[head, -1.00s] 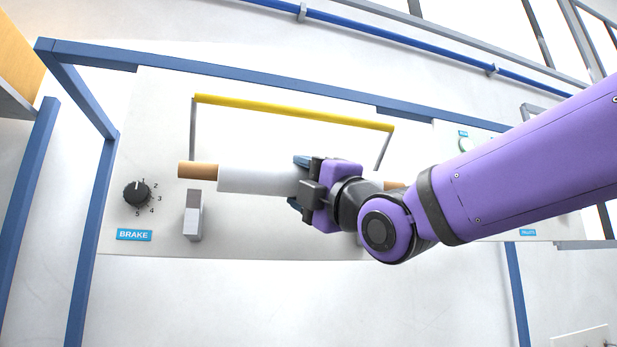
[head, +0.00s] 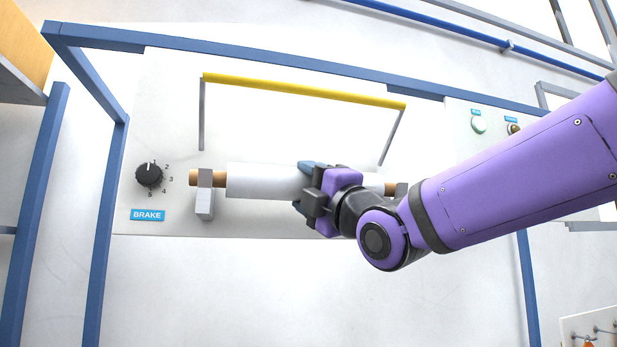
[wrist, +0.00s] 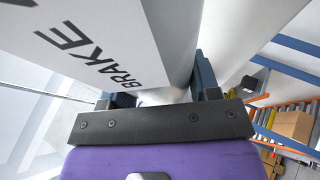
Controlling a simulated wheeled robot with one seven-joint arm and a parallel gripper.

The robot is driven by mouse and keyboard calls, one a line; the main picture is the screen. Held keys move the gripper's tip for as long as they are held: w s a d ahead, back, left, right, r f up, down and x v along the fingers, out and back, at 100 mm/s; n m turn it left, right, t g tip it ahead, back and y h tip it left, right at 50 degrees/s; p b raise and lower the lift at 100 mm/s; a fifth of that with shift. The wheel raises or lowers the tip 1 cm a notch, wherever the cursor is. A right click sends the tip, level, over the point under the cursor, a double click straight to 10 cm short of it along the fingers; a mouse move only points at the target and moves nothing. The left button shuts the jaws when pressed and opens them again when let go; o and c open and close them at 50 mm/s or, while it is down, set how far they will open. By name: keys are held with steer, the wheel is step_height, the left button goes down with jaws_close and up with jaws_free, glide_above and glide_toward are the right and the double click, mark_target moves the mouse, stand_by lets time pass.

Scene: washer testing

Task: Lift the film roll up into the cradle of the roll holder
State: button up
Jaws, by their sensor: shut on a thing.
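The film roll (head: 262,181) is a white cylinder with brown core ends, roughly level in front of the pale panel in the head view. My gripper (head: 306,187) is shut on the right part of its white body. The roll holder has a grey left bracket (head: 205,201), whose upper part overlaps the roll's left core end in the picture. A right bracket (head: 401,189) shows partly at the right core end, behind my wrist. I cannot tell whether the core rests in the brackets. My gripper's fingers (wrist: 165,90) also show in the wrist view.
A yellow bar (head: 305,91) on two grey arms spans above the roll. A BRAKE label (head: 147,215) and black dial (head: 149,174) sit left of the holder. A blue frame (head: 270,62) surrounds the panel. The wall below the panel looks clear.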

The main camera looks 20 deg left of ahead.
steer(key=shift+f, duration=0.15)
steer(key=o, duration=1.3)
steer(key=shift+f, duration=0.1)
steer(key=v, duration=1)
steer(key=shift+s+d+f, duration=0.15)
steer(key=shift+d+f, duration=0.05)
steer(key=shift+d, duration=0.1)
